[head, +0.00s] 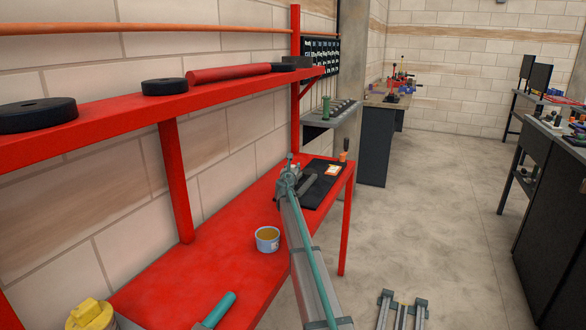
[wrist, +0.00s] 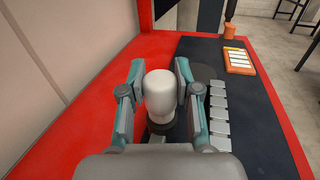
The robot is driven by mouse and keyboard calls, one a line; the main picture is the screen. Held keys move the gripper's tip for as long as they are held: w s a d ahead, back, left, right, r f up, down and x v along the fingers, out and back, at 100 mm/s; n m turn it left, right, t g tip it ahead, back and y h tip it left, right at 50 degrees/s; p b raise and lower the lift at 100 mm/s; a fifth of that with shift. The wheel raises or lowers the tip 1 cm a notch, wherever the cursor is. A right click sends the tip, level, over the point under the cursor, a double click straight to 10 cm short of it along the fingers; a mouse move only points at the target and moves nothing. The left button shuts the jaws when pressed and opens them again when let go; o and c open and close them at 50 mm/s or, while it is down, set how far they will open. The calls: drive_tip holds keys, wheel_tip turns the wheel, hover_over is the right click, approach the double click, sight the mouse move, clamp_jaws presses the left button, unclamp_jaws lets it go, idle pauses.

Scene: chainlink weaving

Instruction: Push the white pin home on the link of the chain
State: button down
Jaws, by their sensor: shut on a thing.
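My gripper (wrist: 159,100) has its two teal-and-grey fingers closed on either side of a white, round-topped cylinder (wrist: 160,92), which stands upright between them. It looks like the white pin, but I cannot be sure. A dark round part shows just below it; how far the cylinder sits in anything is hidden. The grey chain (wrist: 219,120) of flat links lies on the dark mat (wrist: 205,50), just right of the gripper. In the head view my gripper (head: 290,165) is over the mat's left side (head: 325,192), and the cylinder cannot be made out.
A small tin (head: 267,239) stands on the red bench (head: 185,275), with a teal-handled tool (head: 216,309) nearer. A red shelf (head: 120,112) runs above along the wall.

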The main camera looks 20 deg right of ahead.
drive_tip(key=shift+f, duration=0.35)
drive_tip(key=c, duration=0.7)
unclamp_jaws()
drive_tip(key=shift+c, duration=0.2)
drive_tip(key=v, duration=1.2)
drive_tip(key=shift+d, duration=0.1)
